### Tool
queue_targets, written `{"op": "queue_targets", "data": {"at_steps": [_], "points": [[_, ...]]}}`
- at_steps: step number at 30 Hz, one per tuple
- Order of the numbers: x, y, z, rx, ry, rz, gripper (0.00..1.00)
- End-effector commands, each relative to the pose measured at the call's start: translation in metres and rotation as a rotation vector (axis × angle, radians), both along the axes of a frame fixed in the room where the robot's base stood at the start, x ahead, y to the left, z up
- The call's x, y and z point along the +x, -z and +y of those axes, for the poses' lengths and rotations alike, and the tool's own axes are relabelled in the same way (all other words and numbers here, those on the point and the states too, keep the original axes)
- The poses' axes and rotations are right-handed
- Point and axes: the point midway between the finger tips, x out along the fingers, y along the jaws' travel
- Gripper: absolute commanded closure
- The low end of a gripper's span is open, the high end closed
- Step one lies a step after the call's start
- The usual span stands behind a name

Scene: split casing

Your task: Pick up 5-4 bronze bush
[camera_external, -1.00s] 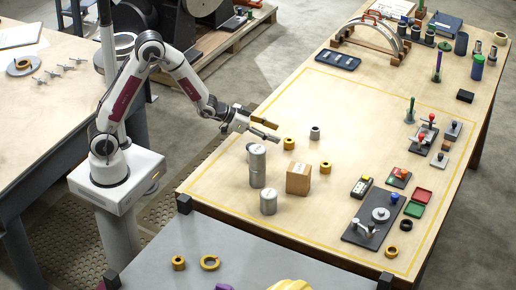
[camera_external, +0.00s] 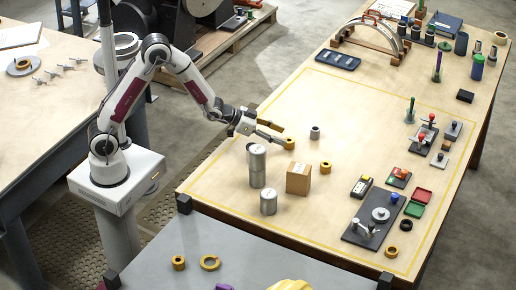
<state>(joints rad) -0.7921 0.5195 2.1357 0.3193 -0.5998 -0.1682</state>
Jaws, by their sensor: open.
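A bronze bush (camera_external: 289,143) stands on the wooden table, just right of my gripper's fingertips. Another bronze bush (camera_external: 325,167) stands further right, beside the cardboard box. No number can be read on either, so I cannot tell which is 5-4. My gripper (camera_external: 276,135) is open and empty, low over the table, with its fingers pointing right. Its lower fingertip is beside the nearer bush; I cannot tell whether they touch.
Grey cylinders (camera_external: 257,168) and a cardboard box (camera_external: 299,179) stand in front of my gripper. A small grey bush (camera_external: 315,133) is to the right. The table behind my gripper is clear.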

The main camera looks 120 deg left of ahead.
Motion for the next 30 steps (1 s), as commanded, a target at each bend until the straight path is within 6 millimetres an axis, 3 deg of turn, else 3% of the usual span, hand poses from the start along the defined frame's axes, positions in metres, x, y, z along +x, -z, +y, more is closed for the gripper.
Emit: {"op": "queue_targets", "data": {"at_steps": [11, 30], "points": [[0.004, 0.005, 0.002, -0.002, 0.001, 0.001, 0.52], [0.036, 0.029, 0.023, 0.000, 0.000, 0.001, 0.52]]}}
